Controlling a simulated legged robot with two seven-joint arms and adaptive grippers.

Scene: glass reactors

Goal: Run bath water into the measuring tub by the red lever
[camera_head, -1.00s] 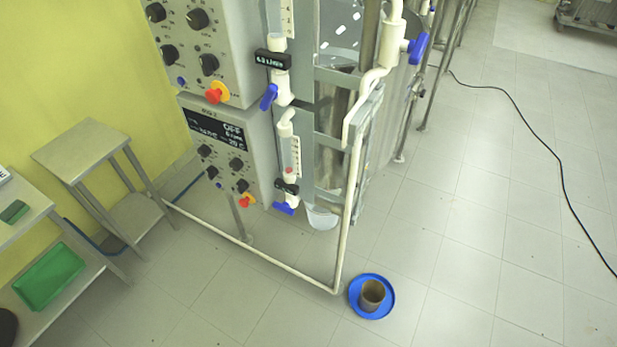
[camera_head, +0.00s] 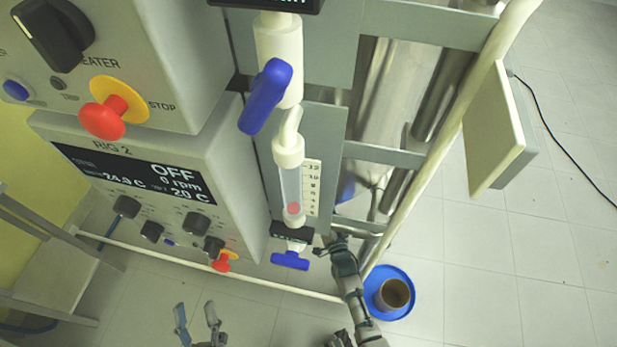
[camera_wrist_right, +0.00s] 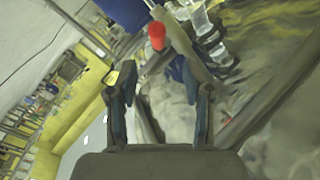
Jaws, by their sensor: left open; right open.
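A red cylinder (camera_wrist_right: 157,36), possibly the grip of the red lever, shows in the right wrist view. It lies beyond and between my right gripper's (camera_wrist_right: 160,82) two fingers, which are apart and empty; I cannot tell the distance. In the head view my right arm reaches up beside the lower flow meter, and its gripper (camera_head: 335,245) is small near the blue-handled valve. My left gripper (camera_head: 198,322) is open and empty at the bottom, below the lower control box. I cannot make out the measuring tub for certain; no red lever shows in the head view.
A grey-brown cup (camera_head: 393,293) stands on a blue dish (camera_head: 405,312) on the floor. The control boxes carry red stop buttons (camera_head: 102,118). A blue valve handle (camera_head: 265,97) and pale pipe (camera_head: 440,150) stand close by.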

